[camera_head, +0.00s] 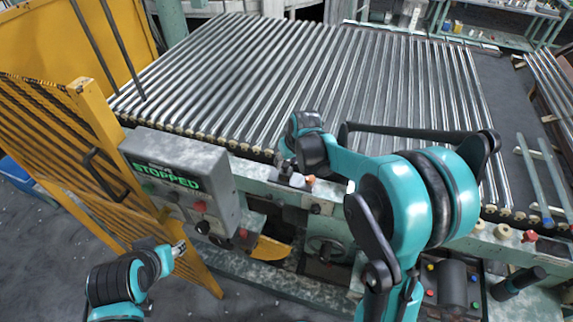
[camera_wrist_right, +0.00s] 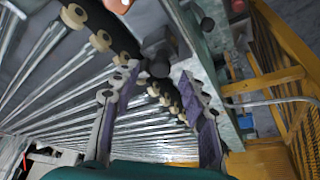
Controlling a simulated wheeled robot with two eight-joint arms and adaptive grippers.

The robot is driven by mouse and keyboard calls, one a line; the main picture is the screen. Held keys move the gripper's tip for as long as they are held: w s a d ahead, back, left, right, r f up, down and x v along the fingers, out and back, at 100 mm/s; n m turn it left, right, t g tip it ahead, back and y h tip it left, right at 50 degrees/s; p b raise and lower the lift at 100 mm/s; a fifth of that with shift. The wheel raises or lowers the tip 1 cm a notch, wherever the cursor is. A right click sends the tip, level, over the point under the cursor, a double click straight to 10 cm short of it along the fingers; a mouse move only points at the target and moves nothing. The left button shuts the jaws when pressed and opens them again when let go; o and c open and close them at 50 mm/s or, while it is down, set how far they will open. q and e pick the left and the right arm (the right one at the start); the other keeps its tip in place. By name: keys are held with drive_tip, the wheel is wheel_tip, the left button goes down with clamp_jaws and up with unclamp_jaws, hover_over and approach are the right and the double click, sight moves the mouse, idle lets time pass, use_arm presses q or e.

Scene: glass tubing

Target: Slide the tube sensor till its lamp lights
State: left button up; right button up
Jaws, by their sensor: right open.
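A small grey block that looks like the tube sensor (camera_head: 292,180) sits on the front rail of the roller bed, with a dull orange-pink cap (camera_head: 310,180) beside it. I cannot tell whether that cap is its lamp; it does not look lit. A similar cap (camera_wrist_right: 120,4) is cut off at the top of the right wrist view. My right gripper (camera_wrist_right: 158,74) is open, its two purple-padded fingers apart on either side of a small dark knob (camera_wrist_right: 158,68). Whether they touch it is unclear. My left gripper (camera_head: 178,248) is low at the left, away from the rail; its jaws are too small to read.
A grey control box (camera_head: 185,180) reads STOPPED in green, with red and dark buttons. A yellow fence (camera_head: 75,160) stands at the left. Long metal rollers (camera_head: 300,80) fill the bed behind the rail. Two loose tubes (camera_head: 540,180) lie at the right.

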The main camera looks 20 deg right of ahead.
drive_tip(key=shift+w+f, duration=0.25)
drive_tip(key=shift+f, duration=0.45)
clamp_jaws()
drive_tip(key=shift+a, duration=0.1)
unclamp_jaws()
